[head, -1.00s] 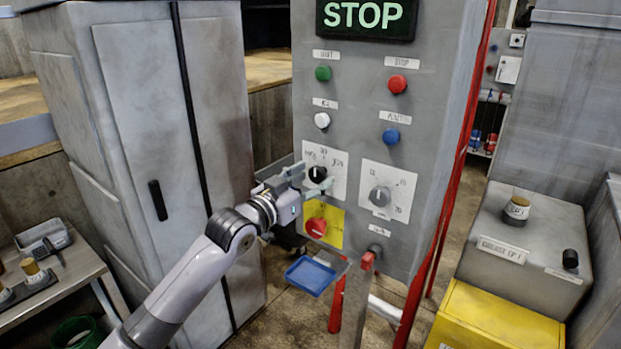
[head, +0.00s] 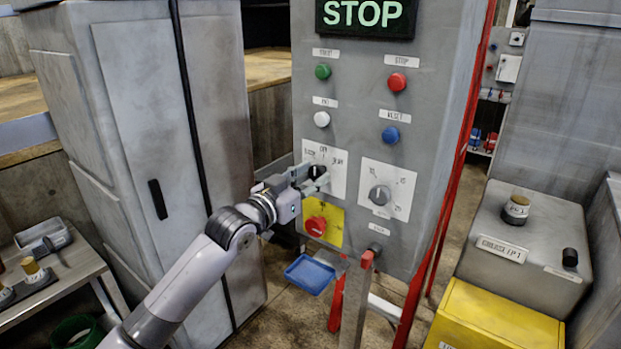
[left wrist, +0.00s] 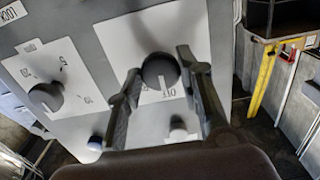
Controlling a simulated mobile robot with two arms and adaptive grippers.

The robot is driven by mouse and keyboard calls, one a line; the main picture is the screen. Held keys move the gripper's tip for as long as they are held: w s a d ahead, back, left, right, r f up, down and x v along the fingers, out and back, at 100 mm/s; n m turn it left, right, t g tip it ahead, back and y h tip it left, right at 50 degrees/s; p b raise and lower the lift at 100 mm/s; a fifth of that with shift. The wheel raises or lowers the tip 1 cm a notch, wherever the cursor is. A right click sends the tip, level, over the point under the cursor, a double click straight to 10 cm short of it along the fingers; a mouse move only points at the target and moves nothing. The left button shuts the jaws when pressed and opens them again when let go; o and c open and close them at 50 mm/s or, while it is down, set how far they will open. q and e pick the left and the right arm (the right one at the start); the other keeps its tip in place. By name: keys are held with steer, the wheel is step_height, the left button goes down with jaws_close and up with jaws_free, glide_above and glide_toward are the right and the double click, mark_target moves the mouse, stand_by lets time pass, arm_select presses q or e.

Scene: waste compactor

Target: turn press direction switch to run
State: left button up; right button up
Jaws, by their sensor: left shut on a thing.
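The press direction switch is a black round knob (head: 317,171) on a white plate, on the front of the grey control panel (head: 350,110). Its labels look like BACK at left, OFF at top and RUN at right. My left gripper (head: 313,178) is shut on the knob and partly hides it in the head view. In the left wrist view, the two fingers (left wrist: 160,88) stand on either side of the knob (left wrist: 158,66). Its white pointer line appears to face the OFF mark. My right gripper is not in view.
A second dial (head: 380,195) sits right of the switch and a red knob on a yellow plate (head: 316,226) is just below. Coloured buttons and a lit STOP sign (head: 366,14) are above. A grey cabinet (head: 150,130) stands at left, close to my arm.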

arm_select(q)
steer(key=m, duration=0.4)
steer(key=shift+m, duration=0.3)
steer(key=m+p, duration=0.1)
steer(key=m, duration=0.4)
stand_by(0.5)
steer(key=o, duration=1.2)
